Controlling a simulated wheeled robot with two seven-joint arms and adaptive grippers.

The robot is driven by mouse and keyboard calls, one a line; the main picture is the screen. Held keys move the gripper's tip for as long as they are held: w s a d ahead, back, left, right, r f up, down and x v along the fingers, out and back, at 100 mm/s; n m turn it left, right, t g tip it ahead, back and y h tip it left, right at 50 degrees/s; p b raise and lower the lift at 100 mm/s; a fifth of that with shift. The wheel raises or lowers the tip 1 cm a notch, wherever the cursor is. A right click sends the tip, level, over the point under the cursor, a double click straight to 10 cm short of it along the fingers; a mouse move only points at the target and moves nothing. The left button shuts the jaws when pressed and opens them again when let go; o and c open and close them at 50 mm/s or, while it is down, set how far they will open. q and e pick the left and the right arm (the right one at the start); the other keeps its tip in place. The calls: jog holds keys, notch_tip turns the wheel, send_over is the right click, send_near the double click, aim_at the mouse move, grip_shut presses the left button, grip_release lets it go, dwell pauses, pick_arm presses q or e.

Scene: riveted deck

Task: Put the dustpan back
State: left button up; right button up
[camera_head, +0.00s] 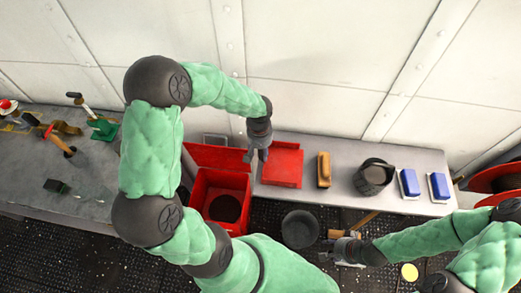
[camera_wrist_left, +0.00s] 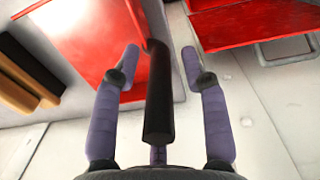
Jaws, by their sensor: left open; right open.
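The red dustpan (camera_head: 282,166) lies on the grey bench, just right of the red bin. In the left wrist view, its red pan (camera_wrist_left: 85,40) is at the upper left and its black handle (camera_wrist_left: 158,95) points toward the camera. My left gripper (camera_head: 257,156) is over the handle side of the dustpan. Its fingers (camera_wrist_left: 160,62) are open, one on each side of the handle, with gaps visible between. My right gripper (camera_head: 340,250) is open, low in front of the bench, by a small wooden-coloured piece; details there are too small to tell.
An open red bin (camera_head: 203,190) stands left of the dustpan. A dark bucket (camera_head: 299,229) stands on the deck. Tools lie at the far left.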

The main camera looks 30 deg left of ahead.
pick_arm(q)
jog(key=shift+r, duration=0.2)
notch_tip(320, 180, up, 12)
jog(key=shift+a+f+p, duration=0.1)
jog(key=shift+p, duration=1.1)
